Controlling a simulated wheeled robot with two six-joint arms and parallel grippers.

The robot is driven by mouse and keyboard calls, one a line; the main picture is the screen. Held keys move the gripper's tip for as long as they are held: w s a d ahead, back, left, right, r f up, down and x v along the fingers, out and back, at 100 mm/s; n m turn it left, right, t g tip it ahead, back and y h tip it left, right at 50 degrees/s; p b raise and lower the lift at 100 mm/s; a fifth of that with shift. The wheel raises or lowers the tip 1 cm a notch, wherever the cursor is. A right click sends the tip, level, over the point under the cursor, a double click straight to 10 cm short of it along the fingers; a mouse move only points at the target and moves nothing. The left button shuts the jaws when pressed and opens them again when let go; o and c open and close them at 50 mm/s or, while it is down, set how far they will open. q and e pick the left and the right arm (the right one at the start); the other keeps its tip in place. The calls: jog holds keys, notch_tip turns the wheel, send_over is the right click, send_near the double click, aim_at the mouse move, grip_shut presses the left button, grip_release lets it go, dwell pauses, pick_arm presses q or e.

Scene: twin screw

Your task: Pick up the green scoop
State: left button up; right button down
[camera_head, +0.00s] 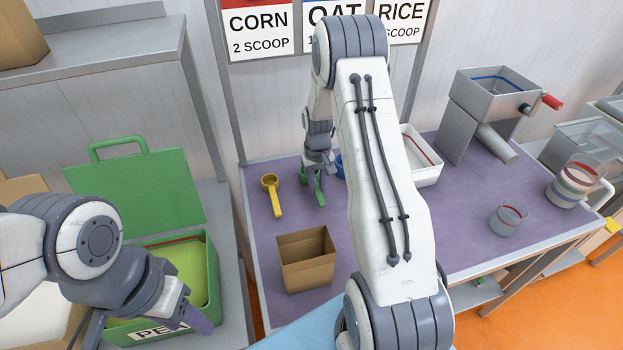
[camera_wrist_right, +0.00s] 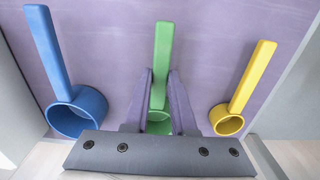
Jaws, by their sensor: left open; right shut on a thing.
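The green scoop (camera_head: 320,197) is at the back of the purple table (camera_head: 458,207), its handle pointing toward the front. It also shows in the right wrist view (camera_wrist_right: 163,48), between the two fingers. My right gripper (camera_head: 317,172) is shut on the green scoop at the handle, near the cup. I cannot tell whether the scoop still touches the table. My left gripper (camera_head: 198,318) is open and empty at the lower left, by the green bin (camera_head: 213,275).
A yellow scoop (camera_head: 274,196) lies left of the green one and a blue scoop (camera_head: 340,166) right of it, partly hidden. An open cardboard box (camera_head: 306,262) stands in front. A white tray (camera_head: 428,172), a grinder (camera_head: 475,120) and a clear cup (camera_head: 508,217) are further right.

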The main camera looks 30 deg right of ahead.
aim_at(318, 189)
jog(key=shift+r, duration=0.1)
notch_tip(318, 189, up, 4)
jog(key=shift+d+r+b, duration=0.1)
jog(key=shift+b, duration=0.55)
jog(key=s+d+r+b, duration=0.1)
jog(key=s+d+r, duration=0.4)
jog(key=s, duration=0.5)
jog(key=shift+d+r+b, duration=0.25)
jog(key=shift+r+b, duration=0.15)
jog(key=shift+r, duration=0.45)
jog(key=shift+s, duration=0.1)
